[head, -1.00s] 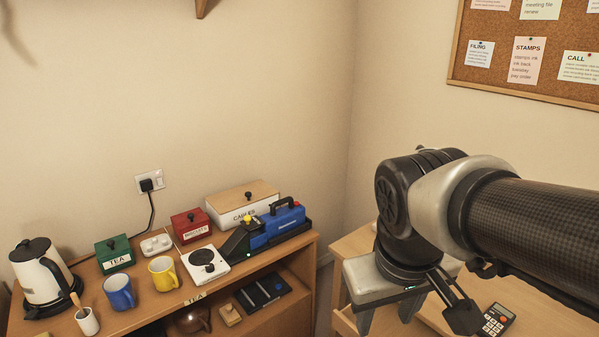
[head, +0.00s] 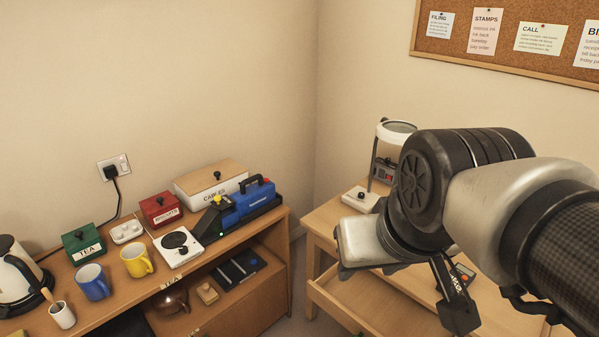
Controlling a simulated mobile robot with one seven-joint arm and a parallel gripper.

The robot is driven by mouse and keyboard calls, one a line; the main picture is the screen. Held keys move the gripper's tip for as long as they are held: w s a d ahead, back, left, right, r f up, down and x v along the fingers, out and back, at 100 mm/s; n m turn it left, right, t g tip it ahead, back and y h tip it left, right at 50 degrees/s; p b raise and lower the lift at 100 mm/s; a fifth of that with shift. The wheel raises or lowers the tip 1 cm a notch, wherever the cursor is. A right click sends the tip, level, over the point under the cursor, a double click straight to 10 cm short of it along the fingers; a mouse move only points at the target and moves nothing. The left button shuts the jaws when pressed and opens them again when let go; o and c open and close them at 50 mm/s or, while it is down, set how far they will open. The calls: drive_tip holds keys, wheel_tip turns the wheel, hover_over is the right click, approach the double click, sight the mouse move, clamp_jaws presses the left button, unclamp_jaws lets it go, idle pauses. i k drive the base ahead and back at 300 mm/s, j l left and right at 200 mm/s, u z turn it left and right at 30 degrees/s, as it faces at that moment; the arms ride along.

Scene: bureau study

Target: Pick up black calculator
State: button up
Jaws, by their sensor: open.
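The black calculator (head: 466,271) lies on the wooden desk at the right. Only a small part of it shows, because a dark bracket on my arm covers much of it. My gripper (head: 366,271) points down above the front left of the desk, to the left of the calculator and apart from it. It is open, with nothing seen between its fingers. The fingers are small and partly hidden by the pale gripper body.
The desk (head: 325,215) has a drawer (head: 345,305) pulled out at its front. A white-ringed lamp (head: 397,128) and a pale box (head: 360,198) stand at its back. A crowded wooden sideboard (head: 205,260) stands left, with mugs and tins. A floor gap separates them.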

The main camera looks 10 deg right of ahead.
sight(462, 270)
drive_tip(key=z, duration=1.35)
drive_tip(key=j+z, duration=0.9)
drive_tip(key=l, duration=0.1)
